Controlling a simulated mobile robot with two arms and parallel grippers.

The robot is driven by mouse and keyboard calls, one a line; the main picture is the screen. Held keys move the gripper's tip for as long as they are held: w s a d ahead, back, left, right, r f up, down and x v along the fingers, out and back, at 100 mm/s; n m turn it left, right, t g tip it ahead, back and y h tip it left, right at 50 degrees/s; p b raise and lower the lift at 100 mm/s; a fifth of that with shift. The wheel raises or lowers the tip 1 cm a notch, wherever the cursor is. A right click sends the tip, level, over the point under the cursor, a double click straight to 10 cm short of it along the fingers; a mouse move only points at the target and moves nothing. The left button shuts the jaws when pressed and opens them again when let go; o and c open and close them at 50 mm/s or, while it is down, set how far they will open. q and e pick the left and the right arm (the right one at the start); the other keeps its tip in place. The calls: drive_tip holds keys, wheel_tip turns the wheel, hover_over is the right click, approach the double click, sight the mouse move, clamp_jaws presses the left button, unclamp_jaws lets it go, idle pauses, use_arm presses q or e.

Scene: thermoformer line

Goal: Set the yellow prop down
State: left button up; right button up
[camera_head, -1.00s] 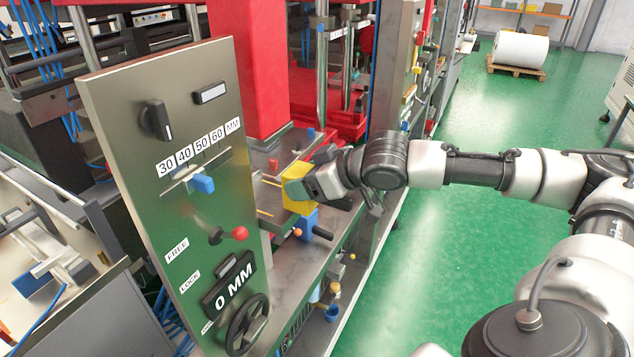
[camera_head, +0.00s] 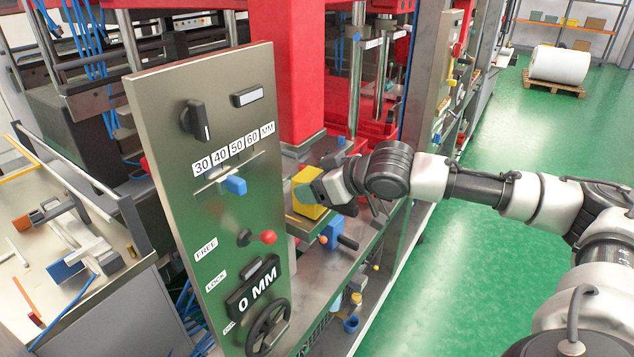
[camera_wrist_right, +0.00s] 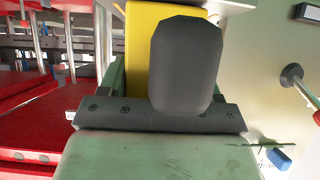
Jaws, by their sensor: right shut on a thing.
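The yellow prop (camera_head: 306,196) is a block at the machine's side, just right of the upright control panel (camera_head: 215,190). My right gripper (camera_head: 323,190) reaches in from the right and is shut on it. In the right wrist view the yellow prop (camera_wrist_right: 143,50) stands partly behind a dark rounded finger (camera_wrist_right: 186,65). The finger hides much of its face. Whether the prop's underside touches the surface below cannot be told. My left gripper is not in view.
A blue block with a dark handle (camera_head: 335,236) sits just below the prop. A red ball lever (camera_head: 268,237) and a handwheel (camera_head: 268,326) stick out from the panel. A red column (camera_head: 295,80) stands behind.

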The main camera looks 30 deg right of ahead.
drive_tip(key=shift+r, duration=0.15)
drive_tip(key=o, duration=1.7)
drive_tip(key=shift+f, duration=0.2)
drive_tip(key=shift+s+d+r, duration=0.25)
drive_tip(key=shift+s, duration=0.2)
drive_tip(key=b+v, duration=0.2)
drive_tip(key=v, duration=0.8)
drive_tip(key=shift+a, duration=0.15)
drive_tip(key=shift+w, duration=0.1)
